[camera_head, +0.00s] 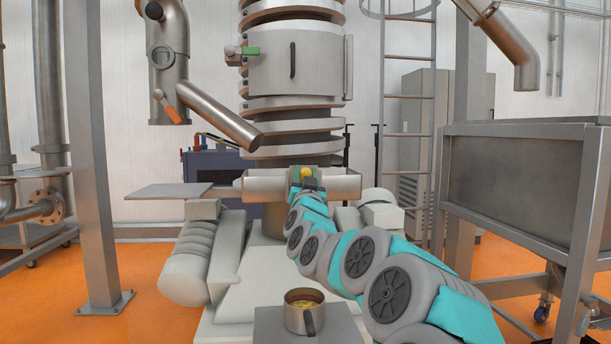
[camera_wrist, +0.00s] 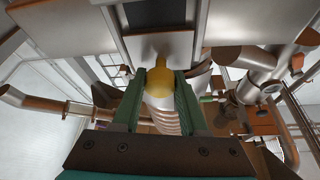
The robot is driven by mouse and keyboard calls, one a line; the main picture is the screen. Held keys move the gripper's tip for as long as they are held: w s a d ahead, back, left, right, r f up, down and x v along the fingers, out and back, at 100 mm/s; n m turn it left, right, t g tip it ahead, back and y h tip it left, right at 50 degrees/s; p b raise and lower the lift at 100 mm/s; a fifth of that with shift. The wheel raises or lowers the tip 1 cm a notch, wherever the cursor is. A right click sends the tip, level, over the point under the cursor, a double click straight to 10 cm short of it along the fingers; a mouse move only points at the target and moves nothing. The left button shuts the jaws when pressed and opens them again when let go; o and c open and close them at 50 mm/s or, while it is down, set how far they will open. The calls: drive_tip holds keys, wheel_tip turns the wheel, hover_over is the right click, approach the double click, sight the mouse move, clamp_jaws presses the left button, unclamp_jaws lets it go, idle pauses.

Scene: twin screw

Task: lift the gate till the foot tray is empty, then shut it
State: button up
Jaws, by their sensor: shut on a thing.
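My gripper (camera_head: 307,180) is at the front of the steel trough (camera_head: 268,186) at the foot of the tall column. In the wrist view my green fingers (camera_wrist: 160,92) are shut on a yellow knob (camera_wrist: 161,75), one finger on each side. The knob also shows as a small yellow spot in the head view (camera_head: 306,171). It sits on a pale metal piece, which looks like the gate (camera_wrist: 158,46). A dark rectangular opening (camera_wrist: 158,14) shows beyond it. The inside of the foot tray is not clearly visible, so I cannot tell what it holds.
A steel cup (camera_head: 304,316) with yellowish contents stands on a grey stand in front, left of my arm. A flat plate (camera_head: 168,190) is left of the trough. A steel bin (camera_head: 520,170) on legs stands at right, a post (camera_head: 88,150) at left.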

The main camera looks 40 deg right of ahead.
clamp_jaws()
idle(0.8)
wheel_tip(320, 180, down, 5)
drive_tip(key=b, duration=0.3)
drive_tip(key=shift+r, duration=0.15)
drive_tip(key=o, duration=0.9)
unclamp_jaws()
drive_tip(key=shift+o, duration=0.2)
